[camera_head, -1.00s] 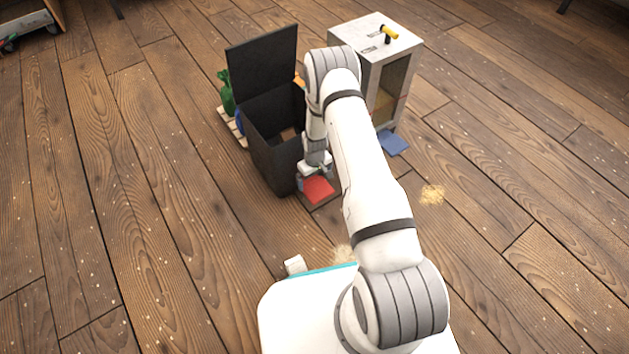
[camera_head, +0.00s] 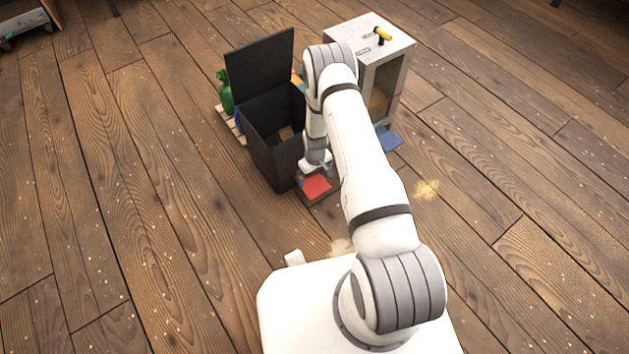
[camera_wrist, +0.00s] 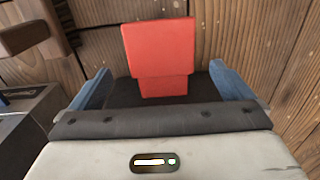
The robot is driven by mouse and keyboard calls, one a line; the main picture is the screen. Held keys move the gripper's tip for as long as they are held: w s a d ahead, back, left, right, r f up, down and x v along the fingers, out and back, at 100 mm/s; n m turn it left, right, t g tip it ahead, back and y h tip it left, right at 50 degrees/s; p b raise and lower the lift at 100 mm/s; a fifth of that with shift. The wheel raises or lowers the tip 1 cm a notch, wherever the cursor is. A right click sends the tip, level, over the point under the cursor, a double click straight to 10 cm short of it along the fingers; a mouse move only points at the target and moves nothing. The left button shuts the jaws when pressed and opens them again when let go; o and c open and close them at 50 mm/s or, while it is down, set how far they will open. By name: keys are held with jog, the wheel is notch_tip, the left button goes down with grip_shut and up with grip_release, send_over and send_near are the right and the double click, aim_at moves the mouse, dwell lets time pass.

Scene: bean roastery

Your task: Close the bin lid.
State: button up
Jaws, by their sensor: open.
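The black bin (camera_head: 273,158) stands on the floor with its lid (camera_head: 261,73) raised nearly upright at the back left. The bin's mouth is open and something brown shows inside. My gripper (camera_head: 313,168) points down just outside the bin's right side, low and in front of the arm. In the wrist view my gripper (camera_wrist: 160,72) shows two blue fingers wide apart, with nothing held. My arm hides part of the bin's right side.
A pale cabinet (camera_head: 391,60) with a yellow-handled tool (camera_head: 382,35) on top stands right of the bin. A blue flat piece (camera_head: 389,140) and a pale scatter (camera_head: 427,190) lie on the floor. A green sack (camera_head: 225,92) is behind the bin.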

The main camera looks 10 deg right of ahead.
aim_at(315, 186)
notch_tip(315, 186, down, 6)
jog(key=shift+f+b, duration=0.2)
jog(key=shift+b, duration=0.75)
jog(key=shift+c, duration=0.2)
